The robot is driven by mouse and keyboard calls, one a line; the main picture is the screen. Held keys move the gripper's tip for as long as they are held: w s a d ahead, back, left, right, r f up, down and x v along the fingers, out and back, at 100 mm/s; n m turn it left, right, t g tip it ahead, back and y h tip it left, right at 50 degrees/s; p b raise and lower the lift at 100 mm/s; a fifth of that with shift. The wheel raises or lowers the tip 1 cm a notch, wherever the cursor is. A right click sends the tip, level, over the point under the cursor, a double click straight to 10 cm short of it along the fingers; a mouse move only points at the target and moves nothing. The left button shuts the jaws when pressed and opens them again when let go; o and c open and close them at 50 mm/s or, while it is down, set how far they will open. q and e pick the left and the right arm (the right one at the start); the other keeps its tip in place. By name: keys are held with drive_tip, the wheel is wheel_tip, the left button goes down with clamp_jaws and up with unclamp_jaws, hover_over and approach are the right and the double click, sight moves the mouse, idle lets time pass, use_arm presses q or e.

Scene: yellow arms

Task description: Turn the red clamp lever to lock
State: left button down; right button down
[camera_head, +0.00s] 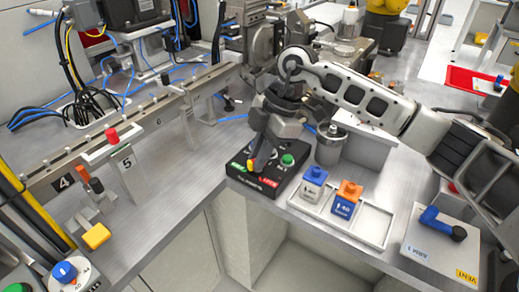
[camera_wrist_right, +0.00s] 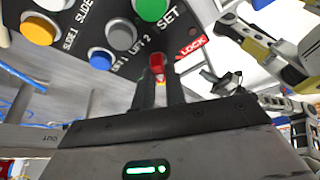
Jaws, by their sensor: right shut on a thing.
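A black control panel (camera_head: 250,184) with a green label and a red label lies at the bench's front edge. My right gripper (camera_head: 254,166) reaches down onto it and covers part of it. In the right wrist view, my right gripper (camera_wrist_right: 158,88) is shut on a small red piece, which looks like the red clamp lever's tip (camera_wrist_right: 157,61). The red LOCK label (camera_wrist_right: 191,46) lies just to the right of the fingertips. The lever's base is hidden, so its exact angle cannot be told. My left gripper is not in view.
A green button (camera_head: 288,160) sits on the panel. A white tray (camera_head: 340,223) with a blue-topped block and an orange-topped block (camera_head: 347,198) stands to the right. A blue-handled valve plate (camera_head: 436,250) is further right. A rail with a red knob (camera_head: 111,133) runs along the left.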

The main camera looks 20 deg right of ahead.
drive_tip(key=n+g, duration=0.1)
drive_tip(key=n, duration=0.1)
drive_tip(key=shift+w+r+n+p, duration=0.1)
drive_tip(key=shift+n+p, duration=0.3)
drive_tip(key=n+g, duration=0.1)
drive_tip(key=n, duration=0.1)
drive_tip(key=shift+n+h, duration=0.3)
drive_tip(key=shift+n, duration=0.1)
drive_tip(key=shift+n+g, duration=0.3)
drive_tip(key=shift+n, duration=0.5)
drive_tip(key=n+h, duration=0.1)
drive_tip(key=n, duration=0.2)
drive_tip(key=shift+w+a+n+g+h, duration=0.1)
drive_tip(key=shift+a+n+g+h, duration=0.05)
drive_tip(key=shift+n+g+h, duration=0.25)
drive_tip(key=n+h+b, duration=0.1)
drive_tip(key=n, duration=0.2)
drive_tip(key=shift+n, duration=0.4)
drive_tip(key=shift+h, duration=0.3)
